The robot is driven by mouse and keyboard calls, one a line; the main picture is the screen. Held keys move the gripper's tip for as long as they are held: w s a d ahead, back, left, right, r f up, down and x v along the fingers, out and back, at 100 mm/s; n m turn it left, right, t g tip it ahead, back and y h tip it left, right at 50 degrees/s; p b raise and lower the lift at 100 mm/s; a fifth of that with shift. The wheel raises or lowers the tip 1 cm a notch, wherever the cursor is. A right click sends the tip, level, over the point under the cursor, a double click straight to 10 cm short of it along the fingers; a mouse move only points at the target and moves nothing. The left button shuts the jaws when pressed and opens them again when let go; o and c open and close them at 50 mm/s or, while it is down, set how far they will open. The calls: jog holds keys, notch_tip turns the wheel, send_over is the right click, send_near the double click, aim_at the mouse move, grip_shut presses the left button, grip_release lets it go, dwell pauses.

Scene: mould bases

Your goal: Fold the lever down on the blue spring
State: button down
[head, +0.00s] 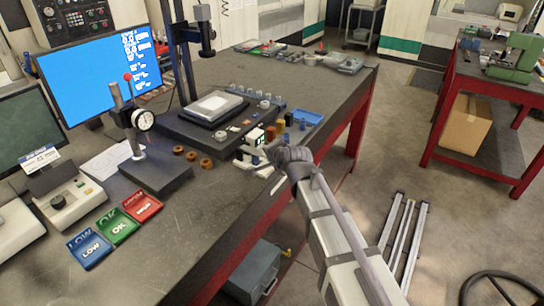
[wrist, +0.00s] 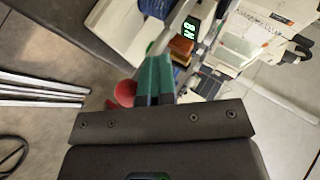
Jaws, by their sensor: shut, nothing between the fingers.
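My gripper (wrist: 158,62) is shut and empty, its green fingers side by side in the wrist view. A red rounded knob (wrist: 124,92) shows just left of the fingers, partly hidden behind them; I cannot tell whether they touch. In the head view the white tester (head: 250,154) is at the bench's front edge, partly hidden by my gripper (head: 275,155). The lever's full shape is hidden.
A blue tray (head: 307,119) and several small coloured cylinders stand behind the tester. A dial gauge stand (head: 145,120) and brown rings (head: 192,156) are to the left. The floor right of the bench is open, with metal rails (head: 405,230) lying on it.

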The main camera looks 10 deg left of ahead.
jog(key=shift+s+d+f, duration=0.1)
jog(key=shift+f, duration=0.05)
jog(key=r+p+v, duration=0.1)
jog(key=p+v, duration=0.7)
jog(key=v, duration=0.4)
jog(key=shift+w+a+r, duration=0.2)
jog(key=shift+a, duration=0.05)
